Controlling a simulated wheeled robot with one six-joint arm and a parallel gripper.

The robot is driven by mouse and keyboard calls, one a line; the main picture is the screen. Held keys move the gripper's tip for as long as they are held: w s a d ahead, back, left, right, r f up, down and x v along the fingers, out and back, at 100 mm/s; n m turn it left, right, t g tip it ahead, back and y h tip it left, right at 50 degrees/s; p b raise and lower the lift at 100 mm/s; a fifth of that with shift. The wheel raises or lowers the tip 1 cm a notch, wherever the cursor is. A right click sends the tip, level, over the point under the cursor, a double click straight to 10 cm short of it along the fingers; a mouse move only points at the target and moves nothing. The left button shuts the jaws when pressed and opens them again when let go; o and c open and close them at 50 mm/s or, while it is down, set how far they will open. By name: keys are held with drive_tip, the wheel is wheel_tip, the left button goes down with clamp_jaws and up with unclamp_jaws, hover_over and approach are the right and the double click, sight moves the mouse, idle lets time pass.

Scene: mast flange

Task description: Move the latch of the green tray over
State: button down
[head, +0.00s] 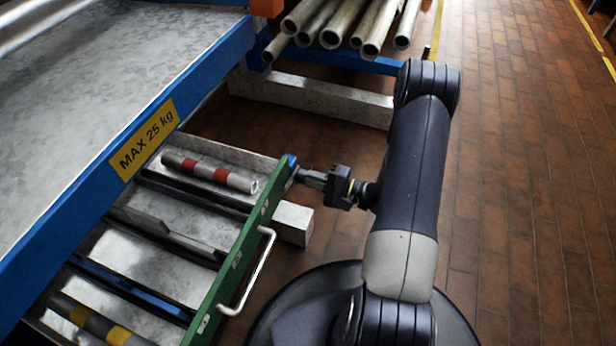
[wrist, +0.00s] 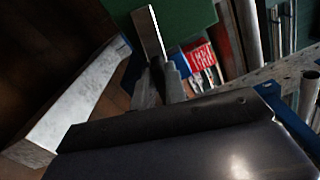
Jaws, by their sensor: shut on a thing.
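The green tray (head: 237,262) is pulled out from under the bench, and its green front runs from the near left up to my gripper. My gripper (head: 299,174) is at the far end of this front. In the wrist view, the two fingers (wrist: 159,84) are close together around the lower end of a pale flat metal strip, the latch (wrist: 149,32), which stands out against the green panel (wrist: 188,22). The latch is tilted slightly in this view. In the head view, my gripper hides most of the latch. A blue piece (head: 291,161) shows at the tray's end.
The tray holds a red-banded bar (head: 205,172), a yellow-banded bar (head: 90,320) and dark dividers. A white handle (head: 258,272) sticks out from its front. A pale block (head: 293,224) stands below my gripper. Pipes (head: 343,24) lie behind. The floor at right is clear.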

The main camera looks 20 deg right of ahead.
drive_tip(key=shift+f+n, duration=0.25)
drive_tip(key=shift+n, duration=1.25)
drive_tip(key=c, duration=1.4)
unclamp_jaws()
drive_tip(key=shift+c, duration=0.2)
drive_tip(key=shift+s+d, duration=0.1)
drive_tip(key=p+v, duration=0.3)
drive_tip(key=v, duration=0.7)
drive_tip(key=shift+s+d, duration=0.2)
drive_tip(key=shift+d, duration=0.05)
drive_tip(key=b+x, duration=0.3)
drive_tip(key=x, duration=0.8)
